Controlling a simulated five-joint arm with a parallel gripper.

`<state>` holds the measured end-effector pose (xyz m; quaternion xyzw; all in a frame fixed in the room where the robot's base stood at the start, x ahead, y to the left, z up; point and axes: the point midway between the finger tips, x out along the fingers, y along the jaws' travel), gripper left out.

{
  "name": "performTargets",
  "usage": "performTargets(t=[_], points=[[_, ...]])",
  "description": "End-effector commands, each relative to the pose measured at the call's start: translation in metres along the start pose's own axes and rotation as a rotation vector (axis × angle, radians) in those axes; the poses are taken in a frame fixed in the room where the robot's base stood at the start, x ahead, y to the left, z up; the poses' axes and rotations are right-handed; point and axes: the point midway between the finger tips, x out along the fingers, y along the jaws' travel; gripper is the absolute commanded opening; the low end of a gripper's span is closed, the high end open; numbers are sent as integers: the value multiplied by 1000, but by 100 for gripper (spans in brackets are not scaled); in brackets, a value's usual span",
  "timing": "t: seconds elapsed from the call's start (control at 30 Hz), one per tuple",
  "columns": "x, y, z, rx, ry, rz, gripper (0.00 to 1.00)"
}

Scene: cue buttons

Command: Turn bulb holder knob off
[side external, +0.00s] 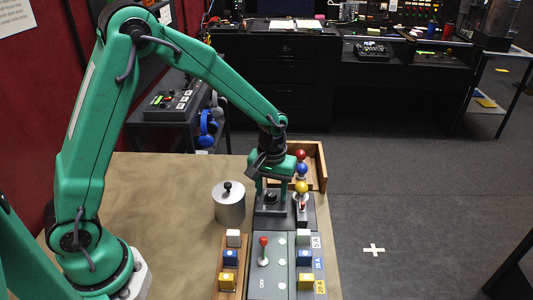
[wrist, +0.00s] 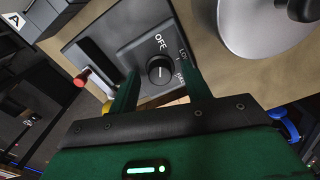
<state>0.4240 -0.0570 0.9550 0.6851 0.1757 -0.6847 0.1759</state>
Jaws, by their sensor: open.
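The knob (wrist: 160,69) is round and black. It sits on a dark grey box (wrist: 125,50) with white lettering, "OFF" above the knob and other settings to its right. I cannot clearly tell which mark its pointer faces. My gripper (wrist: 160,76) is open, with one green finger on each side of the knob; I cannot tell whether either finger touches it. In the side external view my gripper (side external: 271,190) points down over the box, and the knob (side external: 270,198) shows between the fingers.
A silver cylinder with a black top knob (side external: 229,205) stands left of the box. A wooden tray with red and blue balls (side external: 318,165) is behind. A red-tipped switch (side external: 264,250) and several coloured blocks (side external: 230,258) are in front.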

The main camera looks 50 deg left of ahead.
Motion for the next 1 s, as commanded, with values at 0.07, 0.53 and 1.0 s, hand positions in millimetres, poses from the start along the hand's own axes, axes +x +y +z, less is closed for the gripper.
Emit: performTargets(t=[0.07,0.53,1.0], points=[[-2,0,0,0,0,0,48],[-50,0,-1,0,3,2,48],[-79,0,0,0,1,1,48]])
